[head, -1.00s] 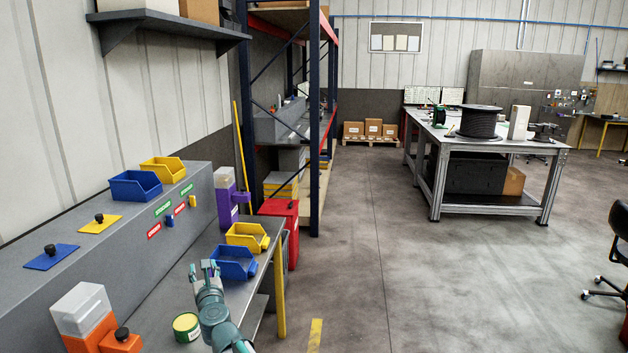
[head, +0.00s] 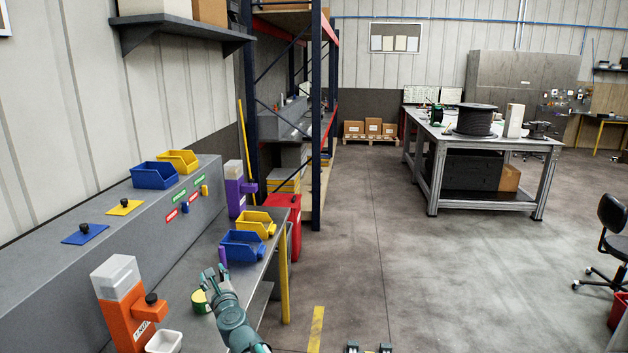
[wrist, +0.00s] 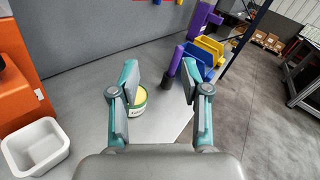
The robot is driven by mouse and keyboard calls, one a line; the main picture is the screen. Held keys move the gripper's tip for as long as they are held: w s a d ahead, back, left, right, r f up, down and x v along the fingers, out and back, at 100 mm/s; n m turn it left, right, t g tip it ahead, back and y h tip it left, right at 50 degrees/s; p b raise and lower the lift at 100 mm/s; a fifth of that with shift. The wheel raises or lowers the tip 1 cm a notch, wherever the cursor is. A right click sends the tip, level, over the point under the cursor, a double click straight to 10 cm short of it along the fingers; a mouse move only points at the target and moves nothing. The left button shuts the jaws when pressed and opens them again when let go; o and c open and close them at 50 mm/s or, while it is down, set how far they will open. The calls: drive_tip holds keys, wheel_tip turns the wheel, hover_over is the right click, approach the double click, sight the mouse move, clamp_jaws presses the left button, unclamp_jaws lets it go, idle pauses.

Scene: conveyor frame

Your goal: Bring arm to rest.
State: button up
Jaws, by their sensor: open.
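My gripper (head: 215,275) is over the grey bench at the lower middle of the head view. In the wrist view its two teal fingers (wrist: 160,80) are spread apart with nothing between the tips. A green tin with a yellow top (head: 199,302) stands on the bench beside the gripper. In the wrist view the tin (wrist: 138,105) shows partly behind the left finger. My arm reaches in from the bottom of the head view.
A blue bin (head: 243,246) and a yellow bin (head: 255,223) sit farther along the bench. An orange dispenser (head: 124,315) and a white tray (head: 164,342) are at front left. A purple dispenser (head: 237,190) stands behind the bins. Open floor (head: 400,260) lies to the right.

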drive_tip(key=s+d+f+n+g+h, duration=0.1)
drive_tip(key=s+d+f+n+g, duration=0.3)
drive_tip(key=d+f+n, duration=0.65)
drive_tip(key=s+d+f+n+g+h, duration=0.1)
drive_tip(key=s+d+f+n+g, duration=0.25)
drive_tip(key=d+f+n, duration=0.7)
drive_tip(key=s+d+f+n+g+h, duration=0.35)
drive_tip(key=s+d+f, duration=0.5)
drive_tip(key=d, duration=0.35)
drive_tip(key=s+d+f+n+g+h, duration=0.3)
drive_tip(key=s+d+f+g, duration=0.3)
drive_tip(key=s+d, duration=0.55)
drive_tip(key=s+d+f+g+b, duration=0.1)
drive_tip(key=s+f+g+b, duration=0.4)
drive_tip(key=s+f, duration=2.1)
drive_tip(key=f+b, duration=0.1)
drive_tip(key=b, duration=0.4)
drive_tip(key=shift+s+f, duration=0.25)
drive_tip(key=shift+f, duration=0.05)
